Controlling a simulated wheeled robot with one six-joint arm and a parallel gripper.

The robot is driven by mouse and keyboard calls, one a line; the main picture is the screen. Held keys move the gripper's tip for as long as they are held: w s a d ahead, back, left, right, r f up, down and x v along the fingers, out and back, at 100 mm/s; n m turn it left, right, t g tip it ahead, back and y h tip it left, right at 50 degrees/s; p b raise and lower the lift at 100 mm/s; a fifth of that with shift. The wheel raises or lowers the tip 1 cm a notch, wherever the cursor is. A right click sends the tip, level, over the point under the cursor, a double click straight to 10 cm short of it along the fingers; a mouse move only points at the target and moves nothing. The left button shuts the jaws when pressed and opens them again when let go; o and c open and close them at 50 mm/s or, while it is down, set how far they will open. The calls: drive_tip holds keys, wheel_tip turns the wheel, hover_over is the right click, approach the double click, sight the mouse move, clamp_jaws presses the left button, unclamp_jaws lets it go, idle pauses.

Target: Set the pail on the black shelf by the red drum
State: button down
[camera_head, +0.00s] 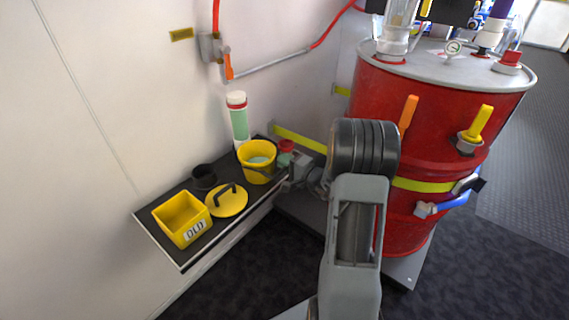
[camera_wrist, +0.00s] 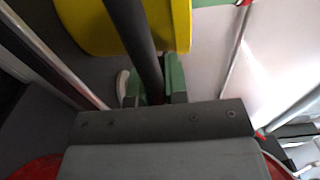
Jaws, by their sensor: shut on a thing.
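The yellow pail (camera_head: 257,162), with pale green inside, is upright at the far end of the black shelf (camera_head: 226,176). I cannot tell whether its base touches the shelf. My gripper (camera_head: 282,177) is at the pail's right side, mostly hidden behind my own arm. In the wrist view, my gripper's green-padded fingers (camera_wrist: 156,84) are shut on the pail's dark handle (camera_wrist: 137,38), with the yellow pail wall (camera_wrist: 88,22) just beyond. The red drum (camera_head: 440,110) stands to the right of the shelf, behind my arm.
On the shelf are a yellow box (camera_head: 182,217), a yellow lid (camera_head: 228,201) with a black handle and a dark cup (camera_head: 204,177). A tall green bottle (camera_head: 239,122) stands behind the pail. A small red-topped green item (camera_head: 286,150) is close to its right.

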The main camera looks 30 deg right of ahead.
drive_tip(key=c, duration=1.1)
unclamp_jaws()
drive_tip(key=shift+r, duration=0.1)
